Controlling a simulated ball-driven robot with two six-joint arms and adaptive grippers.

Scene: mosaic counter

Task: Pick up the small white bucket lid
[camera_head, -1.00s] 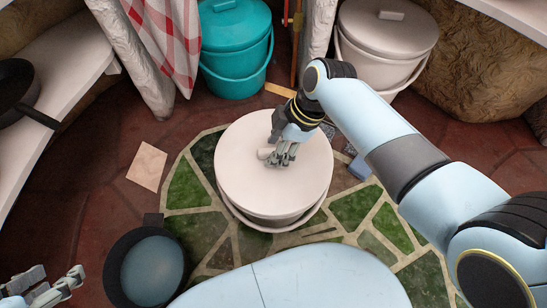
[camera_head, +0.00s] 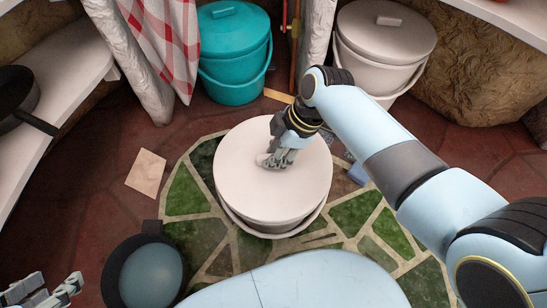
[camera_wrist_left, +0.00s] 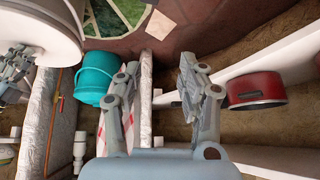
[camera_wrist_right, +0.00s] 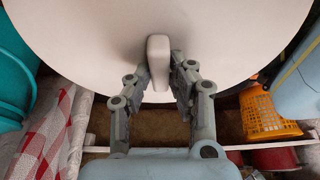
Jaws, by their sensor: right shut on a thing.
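A round white lid (camera_head: 245,190) with a bar-shaped handle sits over the white bucket (camera_head: 272,228) in the middle of the head view. My right gripper (camera_head: 273,162) reaches down to the lid's middle and is shut on the handle. In the right wrist view the handle (camera_wrist_right: 158,52) stands between the two fingers, with the pale lid (camera_wrist_right: 225,40) filling the top. I cannot tell whether the lid is raised off the rim. My left gripper (camera_wrist_left: 160,75) is open and empty; it shows at the bottom left of the head view.
A lidded teal bucket (camera_head: 232,85) and a second lidded white bucket (camera_head: 372,72) stand at the back. A dark pan (camera_head: 148,272) lies left of my base. A shelf (camera_head: 70,75) at the left holds another dark pan (camera_head: 18,95). A red pot (camera_wrist_left: 257,90) shows in the left wrist view.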

